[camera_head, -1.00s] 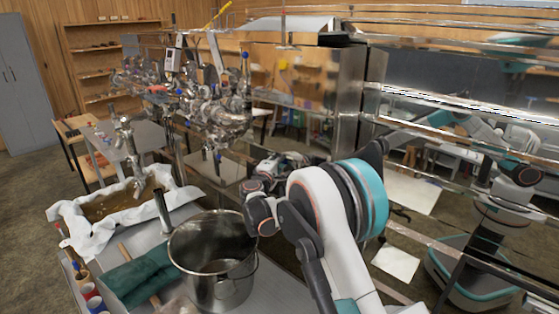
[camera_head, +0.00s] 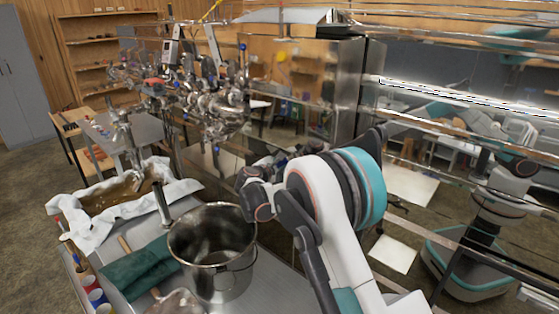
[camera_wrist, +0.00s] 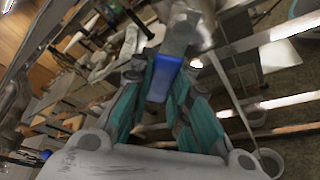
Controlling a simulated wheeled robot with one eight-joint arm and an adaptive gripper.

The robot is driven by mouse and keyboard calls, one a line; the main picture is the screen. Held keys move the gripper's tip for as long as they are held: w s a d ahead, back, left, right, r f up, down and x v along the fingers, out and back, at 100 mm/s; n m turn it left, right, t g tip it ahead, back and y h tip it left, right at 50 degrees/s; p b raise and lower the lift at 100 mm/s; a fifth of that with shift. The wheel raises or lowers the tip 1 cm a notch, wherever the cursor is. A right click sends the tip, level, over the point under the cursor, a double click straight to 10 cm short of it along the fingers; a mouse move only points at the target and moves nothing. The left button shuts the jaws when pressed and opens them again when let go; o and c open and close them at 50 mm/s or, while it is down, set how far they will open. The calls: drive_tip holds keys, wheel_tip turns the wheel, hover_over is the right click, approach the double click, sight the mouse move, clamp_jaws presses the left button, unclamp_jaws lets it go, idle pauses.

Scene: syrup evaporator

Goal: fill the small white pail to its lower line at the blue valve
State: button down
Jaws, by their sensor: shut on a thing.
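In the wrist view, the teal fingers of my gripper (camera_wrist: 163,76) are shut on a blue handle (camera_wrist: 162,84), which lies between them. It looks like the lever of the blue valve, but its fitting is blurred. In the head view, my gripper (camera_head: 272,163) is mostly hidden behind my own arm, beside the metal side of the evaporator. No flow of syrup can be made out.
A large steel pot (camera_head: 183,256) stands on the metal bench, next to a dark green cloth (camera_head: 138,272). A cloth-lined tray (camera_head: 97,226) of brown liquid lies behind. Shiny pipework (camera_head: 207,105) stands at the back. Polished rails and panels at right mirror my arm.

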drive_tip(key=shift+s+d+f+n+g, duration=0.25)
drive_tip(key=shift+d+f+n+g, duration=0.15)
drive_tip(key=shift+n, duration=0.4)
drive_tip(key=c, duration=1.5)
unclamp_jaws()
drive_tip(key=shift+s, duration=0.1)
drive_tip(key=v, duration=1.2)
drive_tip(key=shift+a+f, duration=0.1)
drive_tip(key=shift+a, duration=0.1)
